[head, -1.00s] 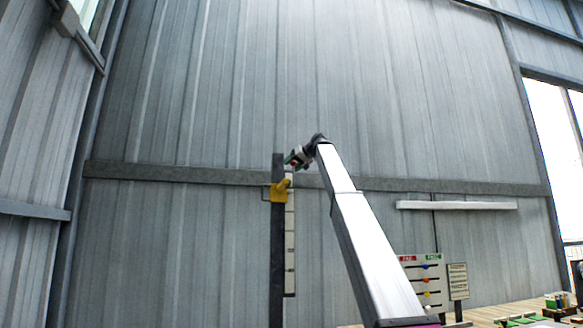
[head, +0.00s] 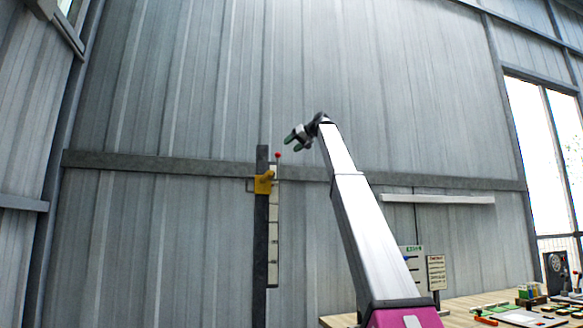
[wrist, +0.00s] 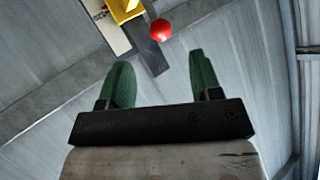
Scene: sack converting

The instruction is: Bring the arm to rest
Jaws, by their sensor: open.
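My gripper (head: 293,138) is at the end of my raised arm, in front of the corrugated wall. In the wrist view its two green fingers (wrist: 157,82) are apart with nothing between them. A red ball (wrist: 161,30) lies beyond the fingertips, apart from them. In the head view the red ball (head: 278,155) sits atop a thin rod by a dark post (head: 260,230). A yellow bracket (head: 264,183) is on the post, beside a white marked scale (head: 273,240). The gripper is up and to the right of the ball.
A wooden table (head: 465,306) with tools and small boxes is at the lower right. A board (head: 411,262) and a notice (head: 436,272) stand behind my arm. A pale bar (head: 440,199) runs along the wall. The space left of the post looks clear.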

